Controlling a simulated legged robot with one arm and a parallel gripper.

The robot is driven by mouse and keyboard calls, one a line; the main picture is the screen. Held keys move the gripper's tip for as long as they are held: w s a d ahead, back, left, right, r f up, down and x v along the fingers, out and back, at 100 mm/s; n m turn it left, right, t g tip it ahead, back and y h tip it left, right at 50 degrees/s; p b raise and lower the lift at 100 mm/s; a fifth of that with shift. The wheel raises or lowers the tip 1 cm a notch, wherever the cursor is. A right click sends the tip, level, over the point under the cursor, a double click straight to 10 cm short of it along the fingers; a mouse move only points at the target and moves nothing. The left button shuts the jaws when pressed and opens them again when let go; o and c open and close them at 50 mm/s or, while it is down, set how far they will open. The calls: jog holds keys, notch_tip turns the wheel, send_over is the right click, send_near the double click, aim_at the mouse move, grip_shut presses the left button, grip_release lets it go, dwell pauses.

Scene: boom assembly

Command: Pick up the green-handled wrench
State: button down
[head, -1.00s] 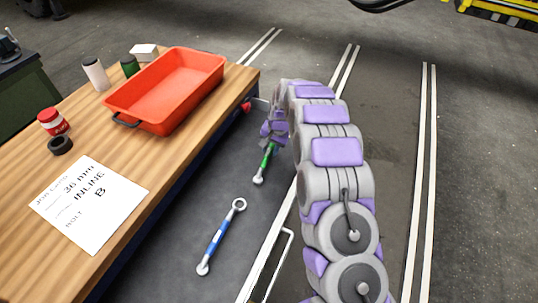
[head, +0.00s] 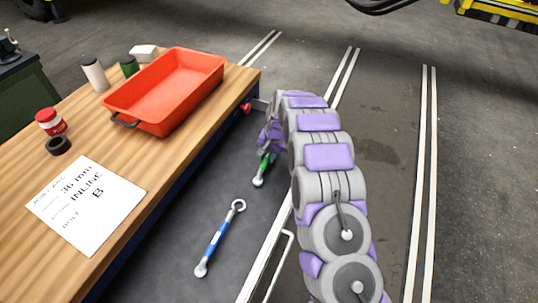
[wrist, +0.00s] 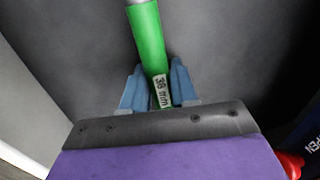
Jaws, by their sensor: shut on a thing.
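The green-handled wrench (head: 264,166) is on or just above the grey floor beside the bench; I cannot tell which. My gripper is shut on the handle. A blue-handled wrench (head: 219,238) lies on the floor nearer the camera, apart from my gripper.
The wooden bench (head: 150,165) stands at left with a red tray (head: 165,92), a job card (head: 88,205) reading 36 mm, INLINE, B, a red-and-white jar (head: 50,122) and a black ring (head: 58,145). A red object (head: 246,107) sits at the bench's edge near my arm. Floor at right is clear.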

aim_at(268, 153)
dwell(0.3)
notch_tip(268, 153, up, 10)
jog(key=shift+w+r+p, duration=0.1)
jog(key=shift+p, duration=1.1)
jog(key=c, duration=1.5)
grip_release()
grip_shut()
